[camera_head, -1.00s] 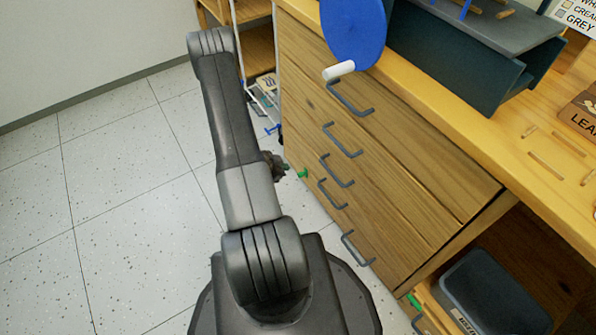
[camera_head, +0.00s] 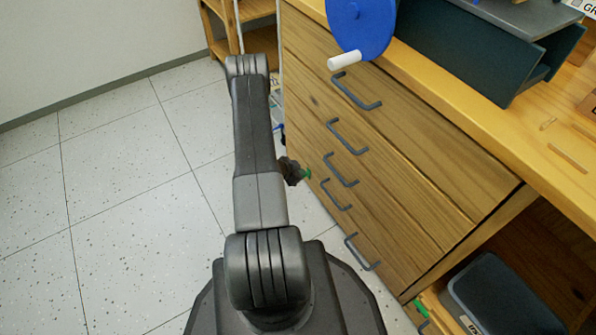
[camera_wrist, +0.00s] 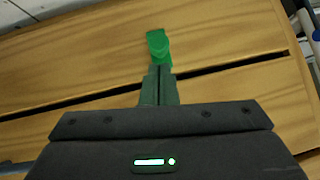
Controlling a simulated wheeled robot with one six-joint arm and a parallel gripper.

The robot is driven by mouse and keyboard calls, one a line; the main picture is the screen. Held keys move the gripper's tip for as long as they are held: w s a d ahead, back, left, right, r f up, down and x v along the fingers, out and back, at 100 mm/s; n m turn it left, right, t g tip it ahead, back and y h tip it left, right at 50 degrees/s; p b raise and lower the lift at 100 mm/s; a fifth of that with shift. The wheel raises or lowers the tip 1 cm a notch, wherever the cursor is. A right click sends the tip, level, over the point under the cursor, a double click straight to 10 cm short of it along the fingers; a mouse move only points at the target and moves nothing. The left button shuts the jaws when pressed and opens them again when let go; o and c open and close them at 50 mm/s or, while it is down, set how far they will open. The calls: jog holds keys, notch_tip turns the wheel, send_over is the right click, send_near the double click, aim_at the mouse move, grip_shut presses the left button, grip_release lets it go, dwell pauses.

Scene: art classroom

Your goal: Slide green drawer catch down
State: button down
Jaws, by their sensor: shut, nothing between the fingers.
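The green drawer catch (camera_wrist: 158,46) stands on the wooden drawer front in the wrist view, close to the dark gap between two drawers. My gripper (camera_wrist: 159,70) is shut and empty, with its fingertips at the lower end of the catch in that view; I cannot tell whether they touch it. In the head view a small green piece of the catch (camera_head: 308,174) shows at the left edge of the drawer cabinet (camera_head: 420,190), beside the dark end of my arm. My fingers are hidden there.
Several grey bar handles (camera_head: 346,137) stick out from the drawer fronts. A blue disc (camera_head: 361,25) with a white handle (camera_head: 343,61) overhangs the worktop edge. A dark tray (camera_head: 497,295) sits in the open shelf at right. The speckled floor (camera_head: 110,190) at left is clear.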

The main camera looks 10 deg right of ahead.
jog(key=shift+w+f, duration=0.1)
jog(key=shift+f, duration=0.25)
notch_tip(320, 180, down, 4)
jog(key=b, duration=0.3)
jog(key=shift+r, duration=0.2)
